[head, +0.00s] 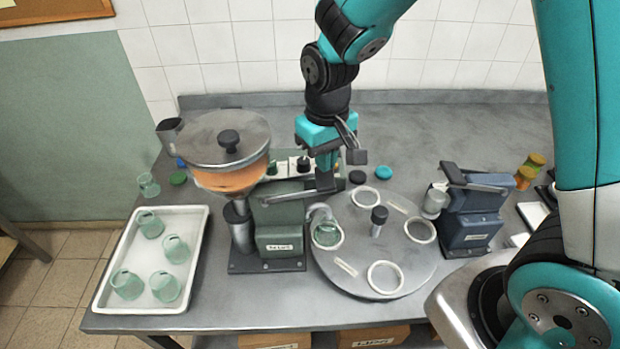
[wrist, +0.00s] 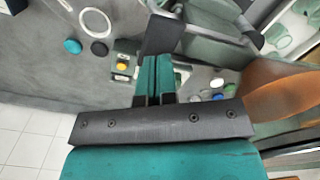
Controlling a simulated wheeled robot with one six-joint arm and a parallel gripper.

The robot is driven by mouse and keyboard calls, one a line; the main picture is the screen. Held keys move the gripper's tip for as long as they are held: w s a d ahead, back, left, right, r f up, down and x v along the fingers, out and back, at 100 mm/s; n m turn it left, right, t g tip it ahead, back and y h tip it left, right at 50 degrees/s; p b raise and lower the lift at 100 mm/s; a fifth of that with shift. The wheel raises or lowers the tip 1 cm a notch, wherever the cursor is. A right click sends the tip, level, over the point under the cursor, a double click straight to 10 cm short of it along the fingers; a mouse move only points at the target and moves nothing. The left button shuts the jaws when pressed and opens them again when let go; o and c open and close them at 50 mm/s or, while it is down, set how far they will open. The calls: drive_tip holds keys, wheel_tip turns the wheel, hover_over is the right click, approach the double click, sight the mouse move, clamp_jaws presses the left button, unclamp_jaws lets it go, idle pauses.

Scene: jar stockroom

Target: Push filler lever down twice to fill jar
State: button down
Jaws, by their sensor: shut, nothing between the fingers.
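The filler has a green body (head: 280,222) and a lidded hopper of orange filling (head: 230,180). Its grey lever (head: 290,196) sticks out to the right above the body. A clear green jar (head: 327,234) stands upright in a ring of the round turntable (head: 345,255), near the spout; I cannot tell its fill level. My gripper (head: 325,182) is shut and empty, pointing down at the lever's right end. In the wrist view, the shut fingers (wrist: 154,75) reach to the lever's dark end (wrist: 160,36). I cannot tell whether they touch it.
A white tray (head: 101,290) with several empty jars is at the left, and another jar (head: 148,185) stands behind it. A blue machine with its own lever (head: 472,210) stands right of the turntable. A control box with knobs (head: 300,165) and loose lids (head: 384,172) lie behind.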

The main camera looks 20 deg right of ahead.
sight(327, 184)
drive_tip(key=shift+f+b, duration=0.7)
drive_tip(key=shift+f, duration=0.5)
drive_tip(key=shift+s+d+f+b, duration=0.1)
drive_tip(key=shift+d+f+b, duration=0.05)
drive_tip(key=shift+f+b, duration=0.9)
drive_tip(key=shift+d+f+b, duration=0.1)
drive_tip(key=shift+f+b, duration=0.6)
drive_tip(key=shift+f, duration=0.55)
drive_tip(key=shift+r+p, duration=3.15)
drive_tip(key=shift+r, duration=0.4)
drive_tip(key=shift+f, duration=0.25)
